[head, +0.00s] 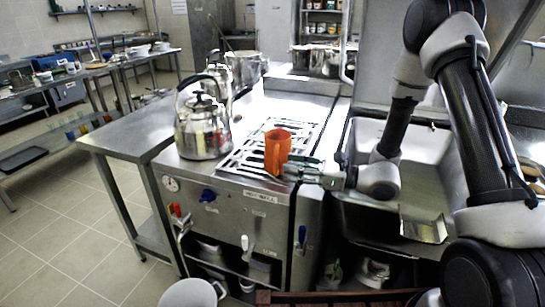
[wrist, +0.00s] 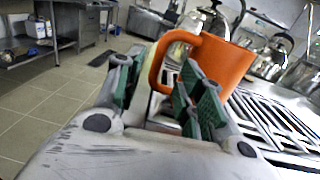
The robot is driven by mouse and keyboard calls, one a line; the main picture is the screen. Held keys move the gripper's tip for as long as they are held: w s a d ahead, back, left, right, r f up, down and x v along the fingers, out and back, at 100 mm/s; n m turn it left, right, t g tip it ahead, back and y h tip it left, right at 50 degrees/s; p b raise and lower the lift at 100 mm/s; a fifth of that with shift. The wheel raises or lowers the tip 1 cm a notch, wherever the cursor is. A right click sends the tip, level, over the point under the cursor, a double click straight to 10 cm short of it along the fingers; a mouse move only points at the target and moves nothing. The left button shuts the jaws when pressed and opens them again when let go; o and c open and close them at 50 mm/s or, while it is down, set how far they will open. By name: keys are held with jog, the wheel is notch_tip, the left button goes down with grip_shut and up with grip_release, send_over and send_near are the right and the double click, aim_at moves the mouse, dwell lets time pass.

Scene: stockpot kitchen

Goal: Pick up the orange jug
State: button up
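The orange jug (head: 278,150) stands upright on the slotted grate at the right end of the steel range top. In the wrist view the jug (wrist: 222,62) fills the upper middle, its handle on the left side. My gripper (head: 288,168) reaches in from the right at the jug's lower part. In the wrist view its green-padded fingers (wrist: 163,95) are apart, with the handle showing in the gap between them. The right finger covers the jug's lower part. I cannot tell whether either finger touches the jug.
A steel kettle (head: 203,130) stands left of the jug, with another kettle and a large pot (head: 245,68) behind. A sink (head: 420,140) lies to the right, under my arm. A steel side table (head: 130,130) on the left is mostly clear. Valve handles line the range front.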

aim_at(275, 170)
jog(key=x, duration=0.5)
jog(key=shift+a, duration=0.35)
jog(key=shift+c, duration=0.4)
grip_shut()
